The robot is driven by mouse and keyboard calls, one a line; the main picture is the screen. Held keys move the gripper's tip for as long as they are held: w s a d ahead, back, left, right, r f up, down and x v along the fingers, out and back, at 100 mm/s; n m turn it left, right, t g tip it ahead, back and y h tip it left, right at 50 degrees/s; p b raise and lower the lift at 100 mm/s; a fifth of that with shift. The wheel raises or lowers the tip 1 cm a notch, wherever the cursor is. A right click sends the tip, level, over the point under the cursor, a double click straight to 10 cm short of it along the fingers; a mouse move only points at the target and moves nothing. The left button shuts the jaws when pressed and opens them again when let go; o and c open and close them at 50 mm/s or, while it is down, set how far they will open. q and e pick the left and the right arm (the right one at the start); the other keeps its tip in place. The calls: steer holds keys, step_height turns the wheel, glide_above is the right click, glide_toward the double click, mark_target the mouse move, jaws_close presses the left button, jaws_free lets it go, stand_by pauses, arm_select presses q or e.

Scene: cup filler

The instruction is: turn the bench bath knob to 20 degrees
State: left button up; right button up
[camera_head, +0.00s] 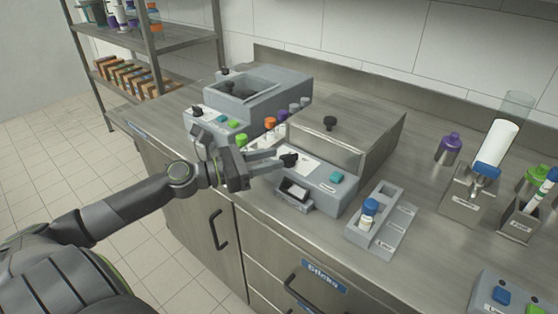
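The bench bath is a steel box with a lid and a black lid knob (330,122), in the middle of the counter. Its grey front panel (318,181) carries a white dial plate, a black dial knob (290,160) and a teal button (336,177). The dial marks are too small to read. My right gripper is out of view.
A grey machine (258,95) with colored caps stands behind on the left. A grey rack (382,222) with a blue-capped vial stands right of the bath. A purple bottle (449,148) and steel holders (467,195) are farther right. The front counter edge runs below the bath.

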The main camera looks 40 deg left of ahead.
mark_target(289, 158)
arm_select(q)
steer(key=shift+w+d+r+p, duration=0.2)
steer(key=shift+w+r+p, duration=0.05)
steer(key=shift+w+p, duration=0.1)
steer(key=shift+w+d, duration=0.15)
steer(key=shift+w, duration=0.05)
steer(key=shift+w+d+p, duration=0.25)
steer(key=shift+w+p, duration=0.1)
steer(key=shift+p, duration=0.25)
steer(key=shift+w+d+f, duration=0.2)
steer(key=shift+w+f, duration=0.05)
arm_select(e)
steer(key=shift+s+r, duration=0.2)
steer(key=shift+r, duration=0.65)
arm_select(q)
jaws_close()
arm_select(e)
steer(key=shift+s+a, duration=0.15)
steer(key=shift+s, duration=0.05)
